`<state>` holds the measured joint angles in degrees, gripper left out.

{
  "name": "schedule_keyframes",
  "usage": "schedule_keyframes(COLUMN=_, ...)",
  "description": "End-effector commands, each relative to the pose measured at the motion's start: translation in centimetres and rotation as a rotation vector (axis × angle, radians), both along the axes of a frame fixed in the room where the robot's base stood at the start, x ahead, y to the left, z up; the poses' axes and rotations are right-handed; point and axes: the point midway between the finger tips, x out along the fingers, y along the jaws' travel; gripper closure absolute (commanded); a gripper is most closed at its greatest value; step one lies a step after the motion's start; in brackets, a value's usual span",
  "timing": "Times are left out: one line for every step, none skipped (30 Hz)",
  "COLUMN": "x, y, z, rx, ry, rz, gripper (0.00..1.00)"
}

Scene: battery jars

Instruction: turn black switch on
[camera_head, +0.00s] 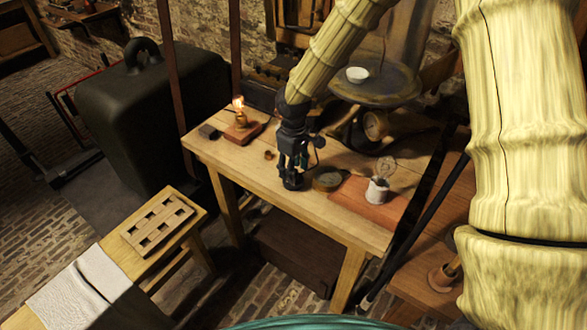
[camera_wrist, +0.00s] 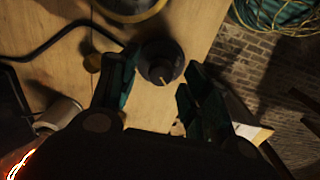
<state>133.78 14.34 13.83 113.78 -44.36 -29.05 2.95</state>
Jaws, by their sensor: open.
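A round black piece with a small pale-tipped stem on top, which looks like the black switch (camera_wrist: 161,64), stands on the wooden table (camera_wrist: 140,112). In the head view its black base (camera_head: 292,183) shows just below my gripper (camera_head: 293,162). In the wrist view my gripper (camera_wrist: 161,76) is open, with one dark green finger to the left of the black piece and one to the right. The piece lies between the fingertips, towards their far end. I cannot tell whether either finger touches it. In the head view my gripper partly hides it.
A brass-rimmed round item (camera_head: 327,181) stands close right of my gripper. A white jar (camera_head: 377,191) is on a reddish board (camera_head: 352,203). A glowing lamp (camera_head: 240,114) on a wooden block and a small brass knob (camera_head: 269,155) are to the left. The table's front is clear.

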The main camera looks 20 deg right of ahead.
Motion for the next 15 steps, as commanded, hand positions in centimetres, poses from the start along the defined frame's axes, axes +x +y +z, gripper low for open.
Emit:
schedule_keyframes(x=0.1, y=0.0, z=0.6, rx=0.000, ry=-0.002, rz=-0.001, gripper=0.53)
schedule_keyframes(x=0.1, y=0.0, z=1.0, rx=0.001, ry=-0.003, rz=-0.001, gripper=0.53)
schedule_keyframes(x=0.1, y=0.0, z=1.6, rx=0.002, ry=-0.004, rz=-0.001, gripper=0.53)
schedule_keyframes(x=0.1, y=0.0, z=2.1, rx=0.001, ry=-0.004, rz=-0.001, gripper=0.53)
schedule_keyframes(x=0.0, y=0.0, z=2.6, rx=0.001, ry=-0.003, rz=0.000, gripper=0.53)
schedule_keyframes(x=0.1, y=0.0, z=3.3, rx=0.001, ry=-0.003, rz=0.000, gripper=0.53)
schedule_keyframes(x=0.1, y=0.0, z=3.9, rx=0.001, ry=-0.004, rz=-0.001, gripper=0.53)
schedule_keyframes(x=0.1, y=0.0, z=4.4, rx=0.001, ry=-0.004, rz=-0.001, gripper=0.53)
schedule_keyframes(x=0.0, y=0.0, z=5.1, rx=0.001, ry=-0.003, rz=-0.001, gripper=0.53)
schedule_keyframes(x=0.0, y=0.0, z=5.6, rx=0.001, ry=-0.003, rz=-0.001, gripper=0.53)
schedule_keyframes(x=0.1, y=0.0, z=6.1, rx=0.001, ry=-0.004, rz=0.000, gripper=0.53)
schedule_keyframes(x=0.1, y=0.0, z=6.8, rx=0.000, ry=-0.004, rz=0.000, gripper=0.53)
schedule_keyframes(x=0.1, y=0.0, z=7.3, rx=0.000, ry=-0.004, rz=-0.001, gripper=0.53)
schedule_keyframes(x=0.1, y=0.0, z=7.8, rx=0.001, ry=-0.003, rz=-0.002, gripper=0.53)
schedule_keyframes(x=0.0, y=0.0, z=8.3, rx=0.001, ry=-0.003, rz=-0.001, gripper=0.53)
